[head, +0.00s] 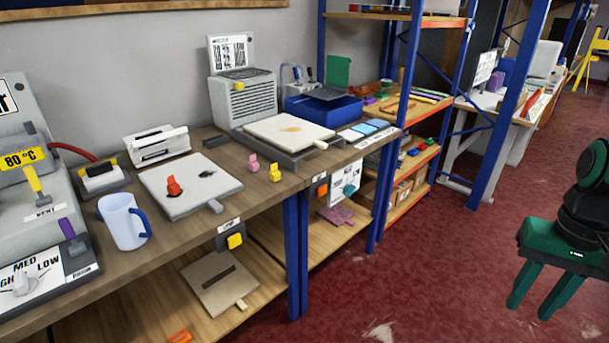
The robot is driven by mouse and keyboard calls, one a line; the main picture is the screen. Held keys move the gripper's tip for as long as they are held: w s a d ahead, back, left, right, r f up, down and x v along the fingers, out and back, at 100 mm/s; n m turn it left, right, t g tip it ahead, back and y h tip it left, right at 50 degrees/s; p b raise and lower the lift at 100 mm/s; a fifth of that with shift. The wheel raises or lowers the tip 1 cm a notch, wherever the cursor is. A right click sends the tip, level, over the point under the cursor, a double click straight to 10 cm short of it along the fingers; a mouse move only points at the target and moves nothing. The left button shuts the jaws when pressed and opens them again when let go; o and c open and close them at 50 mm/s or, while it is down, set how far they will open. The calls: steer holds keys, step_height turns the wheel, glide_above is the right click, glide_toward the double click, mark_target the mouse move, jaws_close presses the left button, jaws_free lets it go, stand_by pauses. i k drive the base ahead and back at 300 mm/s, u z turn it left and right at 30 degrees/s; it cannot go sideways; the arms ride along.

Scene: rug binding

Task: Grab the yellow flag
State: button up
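A small yellow piece (274,172), which looks like the yellow flag, stands upright on the wooden bench near its front edge. A similar pink piece (254,163) stands just left of it. My gripper (533,302) is green and hangs at the far right over the red floor, well apart from the bench. Its two fingers are spread, with nothing visible between them. Another yellow block (235,241) sits on a dark plate under the bench's front edge.
A red-orange piece (174,187) stands on a pale board (190,196). A white mug (123,222) is left of the board. A pale-topped tray (289,134) lies behind the yellow piece. A blue rack post (391,125) rises to the right. The red floor (430,270) between bench and gripper is clear.

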mark_target(274, 174)
steer(key=z, duration=0.25)
steer(key=i, duration=0.85)
steer(key=z, duration=0.05)
